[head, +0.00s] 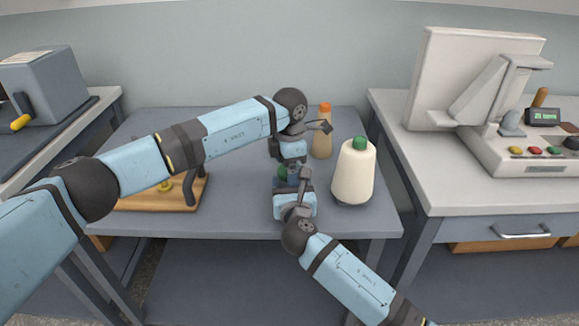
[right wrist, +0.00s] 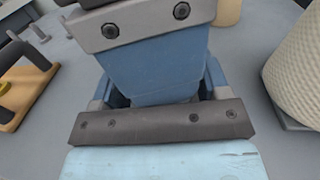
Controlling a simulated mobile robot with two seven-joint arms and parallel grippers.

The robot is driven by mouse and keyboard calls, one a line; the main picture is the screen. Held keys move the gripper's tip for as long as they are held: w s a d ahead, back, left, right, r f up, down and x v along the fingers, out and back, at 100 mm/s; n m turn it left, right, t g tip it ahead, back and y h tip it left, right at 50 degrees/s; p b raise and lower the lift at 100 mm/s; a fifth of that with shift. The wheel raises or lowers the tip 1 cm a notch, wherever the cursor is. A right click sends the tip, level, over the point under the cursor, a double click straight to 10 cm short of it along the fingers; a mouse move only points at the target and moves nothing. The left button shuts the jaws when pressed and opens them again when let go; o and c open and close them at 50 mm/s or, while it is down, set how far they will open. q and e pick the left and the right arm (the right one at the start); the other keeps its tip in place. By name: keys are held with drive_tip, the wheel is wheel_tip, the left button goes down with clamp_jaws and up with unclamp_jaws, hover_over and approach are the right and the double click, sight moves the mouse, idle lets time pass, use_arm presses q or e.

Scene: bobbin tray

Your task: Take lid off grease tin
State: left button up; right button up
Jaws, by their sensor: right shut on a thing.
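A small patch of green (head: 283,172), which I take to be the grease tin, shows between my two grippers above the middle of the table; most of it is hidden. My right gripper (head: 289,182) comes from the front and is shut on it. My left gripper (head: 291,161) is right above, pointing down, close to the tin; its fingertips are hidden, and I cannot tell whether it touches the lid. In the right wrist view, grey and blue gripper parts fill the middle and hide the tin. I cannot make out the lid separately.
A large cream thread cone (head: 355,174) with a green top stands close to the right of the grippers. A tan cone (head: 322,138) with an orange top stands behind. A wooden board (head: 135,202) with pegs lies at left. The table's back left (head: 160,120) is clear.

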use_arm(q)
drive_tip(key=shift+r, duration=0.1)
drive_tip(key=shift+r, duration=2.2)
use_arm(e)
drive_tip(key=o, duration=1.8)
